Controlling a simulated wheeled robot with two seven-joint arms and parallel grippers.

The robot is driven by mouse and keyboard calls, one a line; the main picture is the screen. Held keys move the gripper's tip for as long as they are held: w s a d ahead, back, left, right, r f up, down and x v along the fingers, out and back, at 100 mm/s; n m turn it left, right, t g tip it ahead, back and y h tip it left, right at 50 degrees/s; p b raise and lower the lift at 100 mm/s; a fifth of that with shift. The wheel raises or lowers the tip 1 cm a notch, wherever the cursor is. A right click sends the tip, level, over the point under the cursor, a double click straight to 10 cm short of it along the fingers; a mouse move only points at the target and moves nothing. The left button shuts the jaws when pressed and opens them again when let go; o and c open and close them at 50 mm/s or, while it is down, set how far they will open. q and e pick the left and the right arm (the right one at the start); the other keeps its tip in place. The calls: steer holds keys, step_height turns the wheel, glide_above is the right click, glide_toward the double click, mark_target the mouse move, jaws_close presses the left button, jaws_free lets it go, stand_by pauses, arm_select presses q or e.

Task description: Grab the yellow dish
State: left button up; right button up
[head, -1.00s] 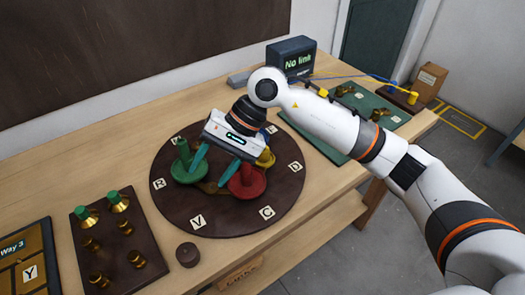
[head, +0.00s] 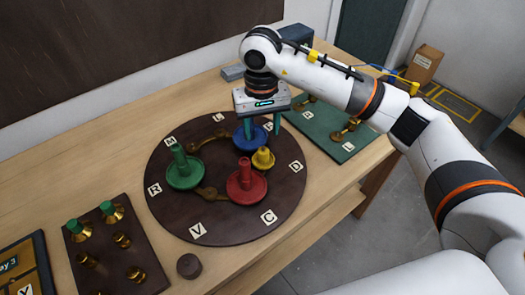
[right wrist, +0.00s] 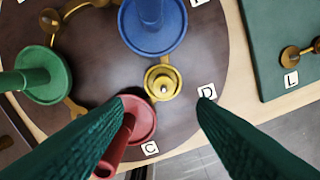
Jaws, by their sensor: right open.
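The yellow dish (head: 263,160) is small, with a short upright stem, and sits on the dark round board (head: 220,226) between the red dish (head: 246,187) and the D label. My right gripper (head: 262,137) is open and empty above the board, by the blue dish and the yellow one. In the right wrist view the yellow dish (right wrist: 163,84) shows just beyond the gap between my fingertips (right wrist: 162,100), apart from both. The red dish (right wrist: 140,118) is close to the left finger, which hides part of it. My left gripper is not in view.
A blue dish (head: 250,138) and a green dish (head: 184,172) with tall stems stand on the same board. A green mat (head: 325,138) with brass parts lies at right, and a dark tray (head: 108,240) with brass parts at left.

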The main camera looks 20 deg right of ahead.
mark_target(263, 147)
step_height(263, 147, down, 2)
steer(key=shift+s+f, duration=0.1)
steer(key=shift+f, duration=0.05)
steer(key=shift+f+p, duration=0.3)
steer(key=shift+f, duration=0.05)
steer(key=f, duration=0.1)
steer(key=f+p, duration=0.2)
steer(key=f, duration=0.1)
steer(key=shift+d, duration=0.25)
steer(key=shift+w+f, duration=0.25)
steer(key=shift+f, duration=0.4)
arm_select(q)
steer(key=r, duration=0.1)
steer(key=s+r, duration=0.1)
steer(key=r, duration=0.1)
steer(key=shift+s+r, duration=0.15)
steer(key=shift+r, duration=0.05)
arm_select(e)
steer(key=c, duration=1.1)
